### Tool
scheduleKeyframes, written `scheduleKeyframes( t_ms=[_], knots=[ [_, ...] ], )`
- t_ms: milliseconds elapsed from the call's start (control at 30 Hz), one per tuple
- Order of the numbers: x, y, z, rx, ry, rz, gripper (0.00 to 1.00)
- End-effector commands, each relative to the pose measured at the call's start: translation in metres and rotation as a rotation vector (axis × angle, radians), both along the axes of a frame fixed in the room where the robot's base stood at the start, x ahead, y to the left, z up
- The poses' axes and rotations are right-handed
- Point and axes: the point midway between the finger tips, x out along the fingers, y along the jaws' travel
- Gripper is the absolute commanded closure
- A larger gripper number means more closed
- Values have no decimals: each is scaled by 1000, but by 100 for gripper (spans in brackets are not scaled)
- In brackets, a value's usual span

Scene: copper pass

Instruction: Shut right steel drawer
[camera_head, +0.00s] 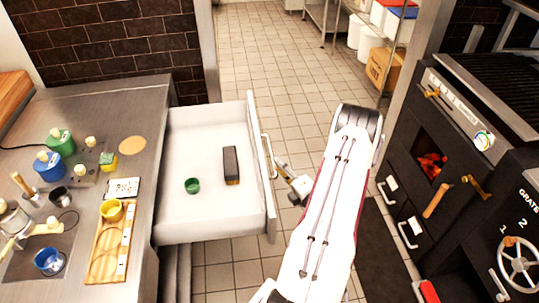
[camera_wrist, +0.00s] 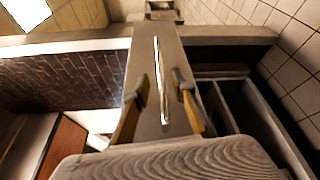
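The steel drawer (camera_head: 205,223) stands pulled out from the counter, its front panel facing right with a bar handle (camera_head: 268,157). Inside lie a small green cup (camera_head: 192,186) and a dark block (camera_head: 231,165). The fingers are apart, one on each side of the handle. Whether they touch the drawer front is unclear.
The steel counter (camera_head: 145,105) at left carries pots, cups and a wooden board (camera_head: 108,250). A black oven (camera_head: 440,150) with protruding handles stands at right. Tiled floor (camera_head: 265,60) lies open beyond the drawer. A shelf with boxes (camera_head: 385,65) stands at the back.

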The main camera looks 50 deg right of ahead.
Motion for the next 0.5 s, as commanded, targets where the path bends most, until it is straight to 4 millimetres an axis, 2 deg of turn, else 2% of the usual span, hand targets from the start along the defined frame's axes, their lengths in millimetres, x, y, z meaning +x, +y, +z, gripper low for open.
scheduleKeyframes(
  t_ms=[267, 500],
  knots=[
    [3, -1, 0, 0, 0, 1, 74],
    [18, -7, -1, -2, 0, 3, 74]
  ],
)
